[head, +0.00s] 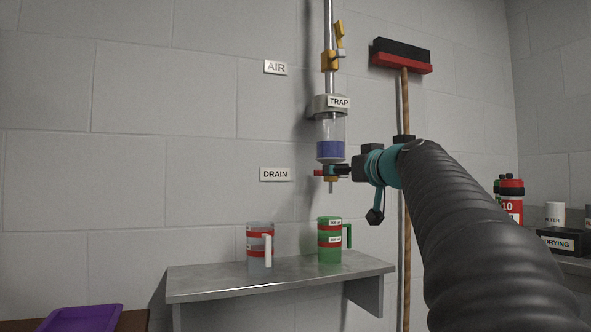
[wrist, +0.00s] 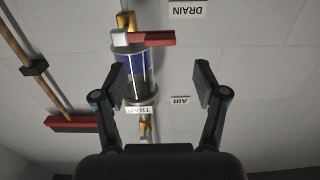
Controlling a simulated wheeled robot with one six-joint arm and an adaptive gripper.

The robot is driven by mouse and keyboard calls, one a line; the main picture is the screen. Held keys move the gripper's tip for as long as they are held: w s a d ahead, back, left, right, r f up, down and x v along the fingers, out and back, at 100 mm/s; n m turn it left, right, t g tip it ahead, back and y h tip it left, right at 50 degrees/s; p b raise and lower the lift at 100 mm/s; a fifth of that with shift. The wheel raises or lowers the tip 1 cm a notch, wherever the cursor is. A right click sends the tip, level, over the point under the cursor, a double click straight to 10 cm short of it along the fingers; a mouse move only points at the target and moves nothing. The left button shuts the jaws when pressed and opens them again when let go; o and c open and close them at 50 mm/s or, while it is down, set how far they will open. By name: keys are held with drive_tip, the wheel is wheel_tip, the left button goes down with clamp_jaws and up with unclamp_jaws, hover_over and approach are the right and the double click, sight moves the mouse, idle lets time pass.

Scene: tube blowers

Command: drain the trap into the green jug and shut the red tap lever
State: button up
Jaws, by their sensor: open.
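The trap (head: 331,130) is a clear bowl with blue liquid in its lower part, under a grey collar on a vertical pipe. The red tap lever (head: 318,173) sticks out sideways to the left just below the bowl, and it also shows level in the wrist view (wrist: 155,40). A short nozzle points down below it, with no stream visible. The green jug (head: 329,242) stands upright on the shelf, below the nozzle in the picture. My gripper (wrist: 160,82) is open and empty, its fingers short of the lever; in the head view it overlaps the tap.
A clear jug with red bands (head: 259,247) stands left on the metal shelf (head: 285,275). A yellow air valve (head: 330,60) sits higher on the pipe. A purple tray (head: 85,319) lies lower left.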

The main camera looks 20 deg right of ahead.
drive_tip(key=w+p, duration=0.2)
drive_tip(key=w, duration=0.6)
drive_tip(key=shift+a, duration=0.2)
clamp_jaws()
